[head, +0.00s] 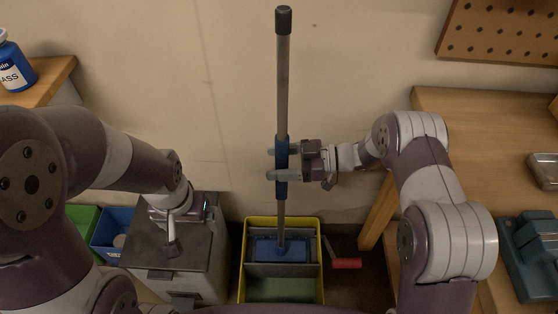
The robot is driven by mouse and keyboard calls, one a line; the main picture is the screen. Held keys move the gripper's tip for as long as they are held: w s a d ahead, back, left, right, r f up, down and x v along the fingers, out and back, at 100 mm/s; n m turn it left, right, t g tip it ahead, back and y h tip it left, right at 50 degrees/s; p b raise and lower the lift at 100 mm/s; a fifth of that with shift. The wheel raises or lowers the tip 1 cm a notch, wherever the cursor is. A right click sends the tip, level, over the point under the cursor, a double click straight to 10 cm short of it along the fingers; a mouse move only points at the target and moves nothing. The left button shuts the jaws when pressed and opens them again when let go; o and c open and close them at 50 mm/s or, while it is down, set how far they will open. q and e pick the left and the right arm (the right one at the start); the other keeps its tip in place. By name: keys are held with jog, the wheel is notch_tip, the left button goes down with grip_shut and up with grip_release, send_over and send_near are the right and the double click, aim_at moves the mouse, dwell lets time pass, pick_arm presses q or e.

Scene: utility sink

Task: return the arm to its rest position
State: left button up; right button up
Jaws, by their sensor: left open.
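My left gripper (174,246) points downward over the dark lid of a grey box and is open, with nothing seen between its fingers. My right gripper (284,163) is at the blue sleeve of an upright mop (282,105), one finger in front of the pole and the other partly hidden behind it. It appears shut on the mop. The mop's blue head (280,251) is inside a yellow-rimmed bucket (243,270) on the floor.
The grey box (165,240) stands below my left gripper. Green (84,218) and blue (107,238) bins are beside it. A red handle (346,263) sticks out right of the bucket. Wooden benches (460,120) flank both sides; the right one carries a teal vise-like tool (530,250).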

jog(key=d+r, duration=0.1)
jog(key=d, duration=0.7)
jog(key=w+d+f+m+t+h, duration=0.5)
jog(key=w+f+m+t+h, duration=0.1)
jog(key=w+f+t+h, duration=0.15)
jog(key=s+d+r+m+g+h, duration=0.1)
jog(key=s+d+m+g+h, duration=0.1)
jog(key=s+d+m+h, duration=0.55)
jog(key=s+r+m+g+h, duration=0.1)
jog(key=s+r+m+g, duration=0.2)
jog(key=s, duration=0.6)
jog(key=s+r+m+g, duration=0.2)
jog(key=s+r, duration=0.2)
jog(key=s, duration=0.6)
notch_tip(320, 180, up, 22)
jog(key=a+p, duration=0.1)
jog(key=p, duration=1.9)
jog(key=shift+w+r+n+t+p, duration=0.25)
jog(key=shift+w+n+t+p, duration=0.1)
jog(key=shift+t, duration=0.1)
